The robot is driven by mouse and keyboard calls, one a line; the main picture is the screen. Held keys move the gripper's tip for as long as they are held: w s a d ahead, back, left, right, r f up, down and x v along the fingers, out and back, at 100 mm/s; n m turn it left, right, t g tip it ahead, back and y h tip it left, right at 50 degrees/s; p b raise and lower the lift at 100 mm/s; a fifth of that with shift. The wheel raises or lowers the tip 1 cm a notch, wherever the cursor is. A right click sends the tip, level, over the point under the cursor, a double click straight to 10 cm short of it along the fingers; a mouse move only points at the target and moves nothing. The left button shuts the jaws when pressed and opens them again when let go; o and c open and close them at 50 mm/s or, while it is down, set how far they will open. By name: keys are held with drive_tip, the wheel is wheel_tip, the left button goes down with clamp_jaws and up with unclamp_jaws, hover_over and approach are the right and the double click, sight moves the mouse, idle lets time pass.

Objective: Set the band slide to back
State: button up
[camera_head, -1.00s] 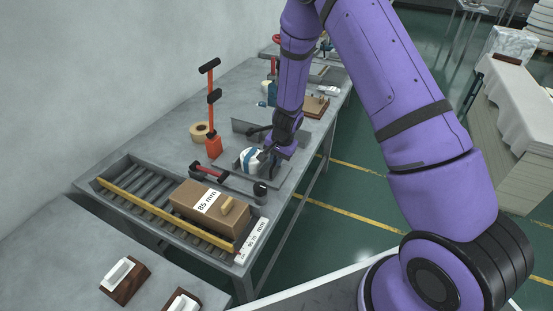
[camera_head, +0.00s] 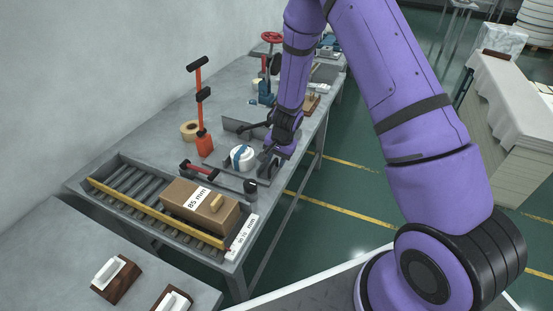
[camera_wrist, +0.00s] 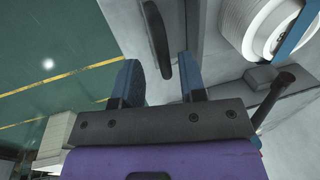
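A white round piece with a blue band (camera_head: 242,157) sits on a grey metal fixture on the bench; it also shows at the upper right of the wrist view (camera_wrist: 268,28). My gripper (camera_head: 268,163) is just to its right, low over the bench's front edge. In the wrist view my gripper (camera_wrist: 160,80) is open, its two blue-grey fingers apart. A dark upright handle (camera_wrist: 157,38) shows in line with the gap, beyond the fingertips; no contact is visible. I cannot tell for sure which part is the band slide or where it is set.
A black-and-red bar (camera_head: 199,170) and a black knob (camera_head: 250,186) are nearby. A roller tray (camera_head: 120,181) holds an 85 mm box (camera_head: 185,204). The aisle floor is clear.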

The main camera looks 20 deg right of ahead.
wheel_tip(320, 180, up, 10)
drive_tip(key=s+d, duration=0.1)
drive_tip(key=shift+s+d+r, duration=0.2)
drive_tip(key=shift+s+d, duration=0.05)
idle(0.4)
drive_tip(key=shift+r, duration=0.1)
drive_tip(key=s+r+n+t, duration=0.15)
drive_tip(key=s+r, duration=0.25)
drive_tip(key=r, duration=0.4)
drive_tip(key=s+r+n+y, duration=0.1)
drive_tip(key=s+r+n, duration=0.15)
drive_tip(key=r, duration=0.45)
drive_tip(key=s+r+n, duration=0.1)
drive_tip(key=s+r, duration=0.4)
drive_tip(key=r, duration=0.3)
drive_tip(key=s+d+r+n+t+h, duration=0.1)
drive_tip(key=s+r, duration=0.4)
drive_tip(key=s, duration=0.5)
drive_tip(key=s+d+r+n+t+h, duration=0.1)
drive_tip(key=s+d+r+n, duration=0.1)
drive_tip(key=s, duration=0.8)
wheel_tip(320, 180, up, 3)
drive_tip(key=shift+s+d+f+n+h, duration=0.1)
drive_tip(key=shift+s+d+n+h, duration=0.15)
drive_tip(key=shift+n, duration=0.25)
